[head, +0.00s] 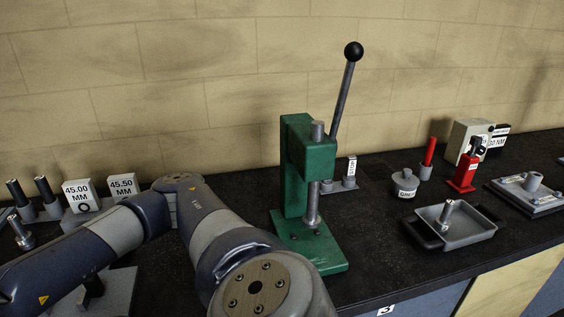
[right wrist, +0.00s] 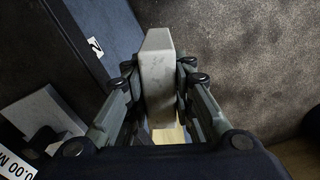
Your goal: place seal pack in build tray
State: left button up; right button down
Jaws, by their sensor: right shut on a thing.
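My right gripper (right wrist: 160,88) is shut on a pale grey, box-shaped pack (right wrist: 157,55) in the right wrist view. I take this to be the seal pack; no label shows on the side I see. The pack sits between both fingers and sticks out beyond their tips. The right gripper is outside the head view. A shallow grey tray with black handles (head: 468,238), likely the build tray, stands on the bench at the right in the head view. A metal stepped part (head: 447,213) is in it. My left gripper is not in view.
A green arbor press (head: 310,165) with a raised lever stands mid-bench, left of the tray. A grey lidded pot (head: 405,184), a red tool (head: 465,172) and a grey fixture (head: 530,190) surround the tray's far side. Size-marked blocks (head: 81,196) stand at the left.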

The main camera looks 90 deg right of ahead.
aim_at(464, 224)
jog(key=k+j+u, duration=0.1)
jog(key=u, duration=1.75)
jog(key=k+j+u, duration=0.1)
jog(key=u, duration=0.3)
jog(key=j+u, duration=0.2)
jog(key=u, duration=0.2)
jog(key=k+j+u, duration=0.1)
jog(key=u, duration=0.35)
jog(key=j+u, duration=0.5)
jog(key=j, duration=0.65)
jog(key=z, duration=1.2)
jog(key=k+z, duration=0.1)
jog(key=z, duration=2.35)
jog(key=l+z, duration=0.1)
jog(key=z, duration=0.55)
jog(key=l+z, duration=0.1)
jog(key=z, duration=0.5)
